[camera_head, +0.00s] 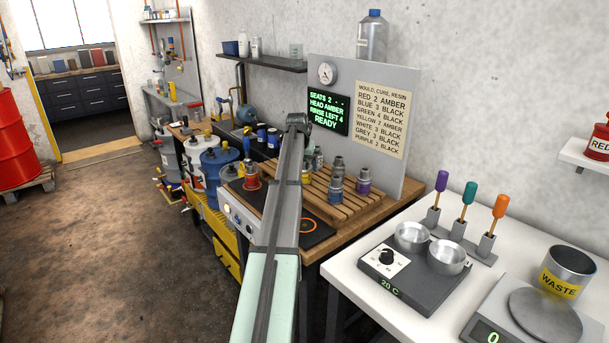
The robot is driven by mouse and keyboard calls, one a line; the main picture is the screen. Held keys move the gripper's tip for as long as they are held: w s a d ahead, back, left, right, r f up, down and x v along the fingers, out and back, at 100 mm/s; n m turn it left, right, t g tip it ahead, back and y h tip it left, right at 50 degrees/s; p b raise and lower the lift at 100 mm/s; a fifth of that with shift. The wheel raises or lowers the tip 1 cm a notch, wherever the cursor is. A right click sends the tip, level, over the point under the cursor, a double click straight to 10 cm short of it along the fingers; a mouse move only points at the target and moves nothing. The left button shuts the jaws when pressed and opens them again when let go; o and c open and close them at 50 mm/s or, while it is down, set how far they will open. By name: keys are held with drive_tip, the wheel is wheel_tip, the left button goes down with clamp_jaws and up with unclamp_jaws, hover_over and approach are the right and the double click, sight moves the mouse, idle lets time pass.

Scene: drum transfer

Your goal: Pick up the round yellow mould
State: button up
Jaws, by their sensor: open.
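I cannot make out the round yellow mould; my arm crosses the bench and hides part of it. Small grey-topped moulds with coloured bands stand on a slatted wooden rack (385,203): a purple-banded one (363,187) and a blue-banded one (335,197) show clearly. A red one (251,182) stands left of my arm on the dark-topped unit. My gripper is not visible; only my arm shows, running from the bottom edge up to a joint in front of the display board.
A dark pad with an orange ring (309,226) lies right of my arm. A board (403,160) stands behind the rack. The white table at right holds a hotplate with two metal cups (401,270), coloured-handled tools, a scale and a waste pot (566,273).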

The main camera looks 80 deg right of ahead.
sight(305, 170)
drive_tip(key=x, duration=0.4)
drive_tip(key=shift+s+d+f, duration=0.1)
drive_tip(key=shift+d+f, duration=0.1)
drive_tip(key=shift+r, duration=0.1)
drive_tip(key=c, duration=1.3)
